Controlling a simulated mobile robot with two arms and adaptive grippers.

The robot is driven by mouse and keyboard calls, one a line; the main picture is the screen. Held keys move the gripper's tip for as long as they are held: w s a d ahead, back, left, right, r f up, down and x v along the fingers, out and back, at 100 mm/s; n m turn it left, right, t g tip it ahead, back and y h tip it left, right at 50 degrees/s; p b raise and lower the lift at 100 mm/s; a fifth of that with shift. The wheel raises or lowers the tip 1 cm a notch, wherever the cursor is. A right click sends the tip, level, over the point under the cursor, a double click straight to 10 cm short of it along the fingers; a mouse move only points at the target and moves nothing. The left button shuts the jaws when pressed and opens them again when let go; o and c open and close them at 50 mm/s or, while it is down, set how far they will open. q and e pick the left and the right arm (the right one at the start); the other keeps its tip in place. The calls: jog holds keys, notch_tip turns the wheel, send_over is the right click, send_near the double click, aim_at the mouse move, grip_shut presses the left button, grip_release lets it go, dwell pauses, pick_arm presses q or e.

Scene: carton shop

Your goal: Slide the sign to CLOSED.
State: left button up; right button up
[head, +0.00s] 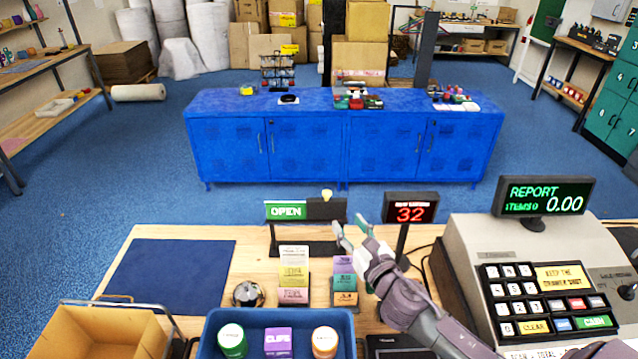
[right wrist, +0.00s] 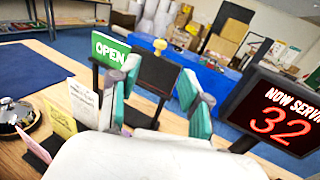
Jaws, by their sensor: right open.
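The sign (head: 286,211) stands on the counter (head: 190,262) and shows a green OPEN panel on its left part and a dark cover on its right part. A yellow knob (head: 327,195) sticks up at the top of the dark part. The right wrist view also shows the OPEN panel (right wrist: 110,48) and the knob (right wrist: 160,44). My right gripper (head: 350,226) is open and empty, just right of the sign's lower right and nearer to me. In the right wrist view, the knob appears between and beyond its fingertips (right wrist: 163,82). My left gripper is not in view.
A red "32" display (head: 410,210) stands close right of my right gripper, with the cash register (head: 530,270) beyond it. Card holders (head: 293,280), a bell (head: 247,293) and a blue tray (head: 225,318) are in front. A blue mat (head: 170,275) lies left.

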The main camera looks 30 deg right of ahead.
aim_at(327, 192)
jog(key=w, duration=0.6)
jog(key=shift+w+d+r+b, duration=0.15)
jog(key=shift+r+b, duration=0.1)
jog(key=shift+b, duration=0.1)
jog(key=w, duration=0.3)
jog(key=w+b, duration=0.1)
jog(key=w, duration=0.2)
jog(key=shift+d+f, duration=0.15)
jog(key=shift+f, duration=0.05)
jog(key=shift+w, duration=0.3)
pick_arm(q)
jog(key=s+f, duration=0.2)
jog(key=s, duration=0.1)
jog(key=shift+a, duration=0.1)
pick_arm(e)
jog(key=shift+r, duration=0.1)
grip_shut()
